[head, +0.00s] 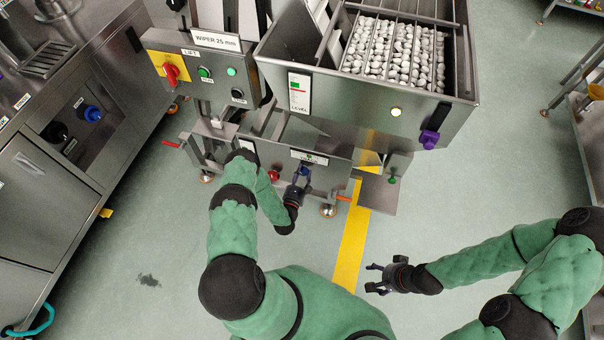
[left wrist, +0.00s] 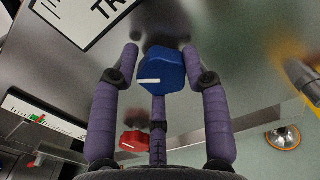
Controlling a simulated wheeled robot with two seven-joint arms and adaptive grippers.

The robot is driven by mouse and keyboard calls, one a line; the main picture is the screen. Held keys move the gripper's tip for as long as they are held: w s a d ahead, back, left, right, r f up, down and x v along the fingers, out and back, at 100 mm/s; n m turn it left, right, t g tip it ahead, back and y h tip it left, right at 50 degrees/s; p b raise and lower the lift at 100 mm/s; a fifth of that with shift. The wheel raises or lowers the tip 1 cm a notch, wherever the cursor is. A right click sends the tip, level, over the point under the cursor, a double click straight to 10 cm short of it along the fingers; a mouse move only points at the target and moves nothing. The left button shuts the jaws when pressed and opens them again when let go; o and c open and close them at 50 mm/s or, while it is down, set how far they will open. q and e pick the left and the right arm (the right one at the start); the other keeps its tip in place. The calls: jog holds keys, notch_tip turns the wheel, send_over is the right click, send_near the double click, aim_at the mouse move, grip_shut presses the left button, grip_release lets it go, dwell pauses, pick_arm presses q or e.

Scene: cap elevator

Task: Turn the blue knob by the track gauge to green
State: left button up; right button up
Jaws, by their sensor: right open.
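The blue knob (left wrist: 162,70), faceted with a white line, is on the steel panel in the left wrist view. The line lies nearly level and points left. My left gripper (left wrist: 160,58) has its purple fingers on either side of the knob and one below; they look spread, and contact is unclear. In the head view my left gripper (head: 301,180) is at the low panel under the hopper, mostly covering the knob. The track gauge (left wrist: 45,119) is a white scale with a small green zone, left of the knob. My right gripper (head: 374,279) is open and empty above the floor.
A red knob (left wrist: 133,141) sits near my left fingers; it also shows in the head view (head: 273,175). The steel hopper (head: 375,100) with white caps overhangs the panel. A side cabinet (head: 60,160) stands left. Floor around my right gripper is clear.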

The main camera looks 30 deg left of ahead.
pick_arm(q)
jog(key=shift+w+r+n, duration=0.15)
jog(key=shift+r+n, duration=0.05)
jog(key=shift+n, duration=0.2)
jog(key=shift+c, duration=0.4)
jog(key=o, duration=1.1)
jog(key=shift+d, duration=0.1)
jog(key=shift+f, duration=0.1)
jog(key=shift+s+d, duration=0.1)
jog(key=shift+s, duration=0.6)
jog(key=v, duration=1)
jog(key=shift+s, duration=0.35)
